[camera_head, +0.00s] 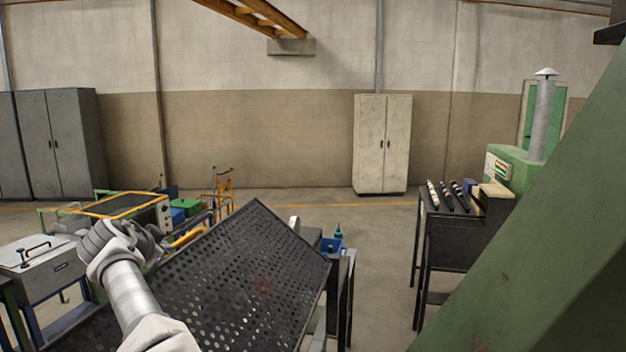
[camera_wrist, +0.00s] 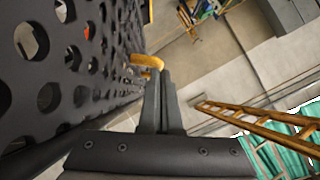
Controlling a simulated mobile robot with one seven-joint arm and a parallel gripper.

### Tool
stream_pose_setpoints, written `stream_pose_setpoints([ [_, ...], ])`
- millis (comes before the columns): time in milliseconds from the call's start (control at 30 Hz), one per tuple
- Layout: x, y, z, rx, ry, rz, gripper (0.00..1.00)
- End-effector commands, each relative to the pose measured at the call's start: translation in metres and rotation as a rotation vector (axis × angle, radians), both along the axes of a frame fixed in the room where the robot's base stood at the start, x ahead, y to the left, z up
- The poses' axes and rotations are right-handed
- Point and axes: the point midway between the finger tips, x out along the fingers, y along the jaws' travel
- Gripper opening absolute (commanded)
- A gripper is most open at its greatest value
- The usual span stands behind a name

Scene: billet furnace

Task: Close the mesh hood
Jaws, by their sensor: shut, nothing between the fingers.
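The mesh hood (camera_head: 235,275) is a black perforated panel in the lower middle of the head view, tilted, with its far corner raised. Its holed face (camera_wrist: 70,60) fills the left of the wrist view, close to my gripper. My gripper (camera_wrist: 165,78) is shut and empty, its dark fingers together beside the panel. A curved yellow-orange handle (camera_wrist: 148,62) shows by the panel's edge, just by the fingertips; I cannot tell whether they touch. In the head view my arm is left of the hood, and the fingers cannot be made out.
A grey lidded box (camera_head: 42,262) and a yellow-framed unit (camera_head: 115,205) stand at the left. A dark table (camera_head: 455,230) with several rods is at the right, near a green machine (camera_head: 520,170). The floor (camera_head: 375,270) between the hood and that table is clear.

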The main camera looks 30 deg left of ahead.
Motion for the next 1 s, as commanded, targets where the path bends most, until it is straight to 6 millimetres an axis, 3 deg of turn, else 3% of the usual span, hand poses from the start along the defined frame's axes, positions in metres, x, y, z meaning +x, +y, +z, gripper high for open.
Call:
stream_pose_setpoints([
  [1000,-0.0079,-0.0024,-0.0017,-0.002,0.0,0.004,0.0],
])
